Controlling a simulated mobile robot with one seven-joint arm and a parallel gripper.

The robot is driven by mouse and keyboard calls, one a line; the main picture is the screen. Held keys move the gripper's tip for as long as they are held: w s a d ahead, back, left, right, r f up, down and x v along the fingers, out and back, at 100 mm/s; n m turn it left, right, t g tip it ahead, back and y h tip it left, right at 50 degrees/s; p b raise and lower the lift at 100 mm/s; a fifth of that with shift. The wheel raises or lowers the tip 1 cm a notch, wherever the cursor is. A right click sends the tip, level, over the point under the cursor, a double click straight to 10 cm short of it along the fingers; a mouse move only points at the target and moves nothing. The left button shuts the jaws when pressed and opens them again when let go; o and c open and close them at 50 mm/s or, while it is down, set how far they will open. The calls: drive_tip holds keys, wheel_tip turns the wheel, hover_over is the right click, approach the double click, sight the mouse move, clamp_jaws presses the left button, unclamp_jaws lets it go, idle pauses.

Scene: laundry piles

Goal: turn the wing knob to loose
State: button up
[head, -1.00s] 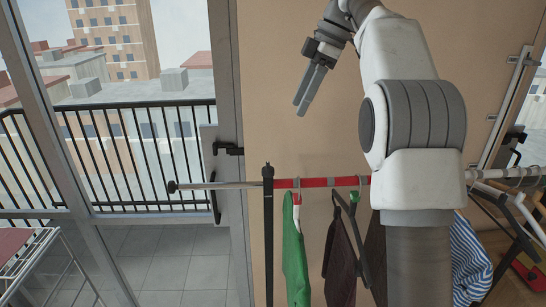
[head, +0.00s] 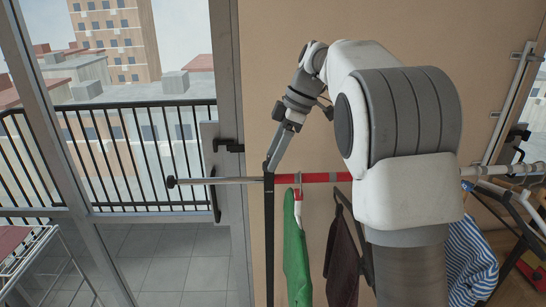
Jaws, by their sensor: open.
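The clothes rack has a horizontal rail (head: 328,177), silver at its left end and red further right, crossing a black upright post (head: 269,235). I cannot make out the wing knob; my fingers cover the top of the post where rail and post meet. My gripper (head: 271,164) points down and left, with its fingertips at that joint. The fingers overlap in this view, so the gap between them and any contact with the knob cannot be seen. Nothing is visibly held.
A green garment (head: 296,255) and a dark brown garment (head: 342,262) hang right of the post. A blue striped garment (head: 470,262) hangs further right. A glass door frame (head: 226,80) stands at left, with a railing (head: 140,105) beyond. The rail's left end juts towards the door.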

drive_tip(key=shift+a+f, duration=0.2)
drive_tip(key=shift+f, duration=0.25)
clamp_jaws()
